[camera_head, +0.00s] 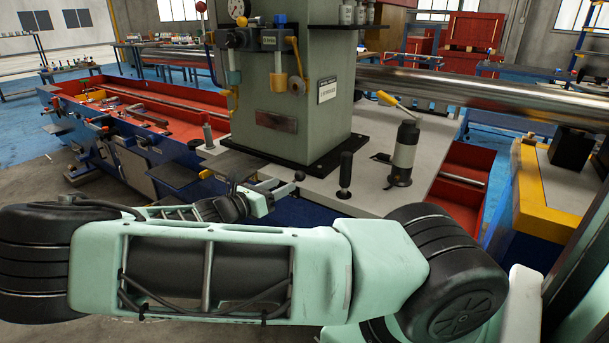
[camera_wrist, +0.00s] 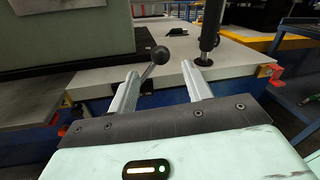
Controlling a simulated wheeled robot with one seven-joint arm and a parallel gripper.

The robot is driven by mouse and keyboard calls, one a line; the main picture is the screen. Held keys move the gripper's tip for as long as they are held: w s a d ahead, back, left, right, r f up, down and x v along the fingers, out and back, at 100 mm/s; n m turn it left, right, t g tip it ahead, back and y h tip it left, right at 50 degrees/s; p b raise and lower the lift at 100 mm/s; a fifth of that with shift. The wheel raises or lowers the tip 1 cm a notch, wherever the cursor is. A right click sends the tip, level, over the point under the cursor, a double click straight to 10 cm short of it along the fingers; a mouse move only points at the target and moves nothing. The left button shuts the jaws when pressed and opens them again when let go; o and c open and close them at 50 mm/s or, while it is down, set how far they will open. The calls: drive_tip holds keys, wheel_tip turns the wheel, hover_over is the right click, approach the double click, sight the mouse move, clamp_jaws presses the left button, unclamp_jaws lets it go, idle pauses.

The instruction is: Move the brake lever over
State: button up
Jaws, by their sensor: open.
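A lever with a dark ball knob (camera_wrist: 160,55), which I take to be the brake lever, tilts up from the front edge of the machine's grey top in the wrist view. The knob (camera_head: 299,176) also shows in the head view, just right of my gripper (camera_head: 264,191). In the wrist view my gripper (camera_wrist: 160,70) is open, with one finger on each side of the lever. I see gaps between the lever and both fingers. I cannot tell whether the knob lies fully within the fingers' reach.
A black upright handle (camera_head: 345,172) and a dark cylinder with a yellow handle (camera_head: 404,150) stand on the grey top to the right. The green column (camera_head: 300,95) with gauge and valves rises behind. A yellow-edged bench (camera_head: 560,185) stands far right.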

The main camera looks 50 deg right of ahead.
drive_tip(key=s+d, duration=0.1)
drive_tip(key=d, duration=0.8)
drive_tip(key=shift+d, duration=0.35)
drive_tip(key=shift+s, duration=0.1)
clamp_jaws()
